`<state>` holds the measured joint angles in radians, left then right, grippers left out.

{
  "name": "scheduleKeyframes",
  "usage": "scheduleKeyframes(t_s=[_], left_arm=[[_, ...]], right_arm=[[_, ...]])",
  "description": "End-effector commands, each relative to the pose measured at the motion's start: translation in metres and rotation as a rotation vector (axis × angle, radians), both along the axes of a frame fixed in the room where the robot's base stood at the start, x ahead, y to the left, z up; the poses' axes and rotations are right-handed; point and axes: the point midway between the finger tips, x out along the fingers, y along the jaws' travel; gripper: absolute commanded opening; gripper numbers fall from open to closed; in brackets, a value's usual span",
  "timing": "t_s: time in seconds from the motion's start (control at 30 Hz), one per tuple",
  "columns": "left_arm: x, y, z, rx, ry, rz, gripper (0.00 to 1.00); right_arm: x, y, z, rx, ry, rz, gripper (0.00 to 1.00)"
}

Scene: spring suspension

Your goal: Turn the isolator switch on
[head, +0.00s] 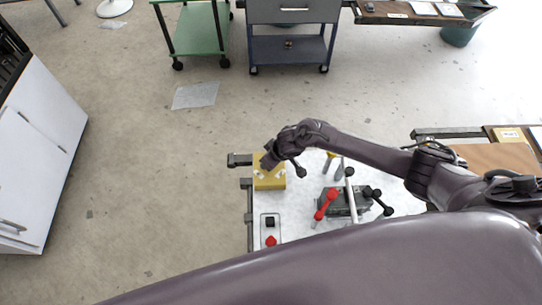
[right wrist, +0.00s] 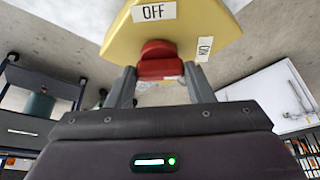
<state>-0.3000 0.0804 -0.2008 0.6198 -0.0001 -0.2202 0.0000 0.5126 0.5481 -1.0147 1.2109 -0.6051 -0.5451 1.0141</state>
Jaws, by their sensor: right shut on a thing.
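The isolator switch is a yellow box (head: 270,182) at the far left edge of the workbench. In the right wrist view, its yellow face (right wrist: 200,22) carries an OFF label at the top and an ON label turned sideways at the right. A red knob (right wrist: 160,62) stands out from the face. My right gripper (right wrist: 160,76) is shut on the red knob, with one finger on each side. In the head view, my right gripper (head: 270,160) is over the box and hides the knob. My left gripper is not in view.
A panel with a black button and a red button (head: 270,240) sits in front of the box. A grey fixture (head: 345,202) with a red handle and black-knobbed levers stands to its right. A white cabinet (head: 38,150) stands at the left, with open floor between.

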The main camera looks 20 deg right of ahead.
Motion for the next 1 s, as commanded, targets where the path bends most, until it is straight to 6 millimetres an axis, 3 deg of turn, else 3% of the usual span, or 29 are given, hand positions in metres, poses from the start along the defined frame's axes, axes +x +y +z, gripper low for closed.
scheduleKeyframes(t_s=[0.43, 0.47, 0.6, 1.0], left_arm=[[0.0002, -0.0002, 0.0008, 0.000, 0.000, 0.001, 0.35], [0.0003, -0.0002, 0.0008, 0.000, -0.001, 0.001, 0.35], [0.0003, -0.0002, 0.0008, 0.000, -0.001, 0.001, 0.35], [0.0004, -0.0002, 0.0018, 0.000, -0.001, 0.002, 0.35]], right_arm=[[0.0027, 0.0006, 0.0019, 0.004, -0.006, -0.013, 0.24], [0.0028, 0.0006, 0.0019, 0.004, -0.006, -0.012, 0.51], [0.0020, 0.0005, 0.0014, 0.002, -0.004, -0.011, 0.69], [-0.0019, -0.0017, 0.0081, 0.002, -0.003, -0.009, 0.69]])
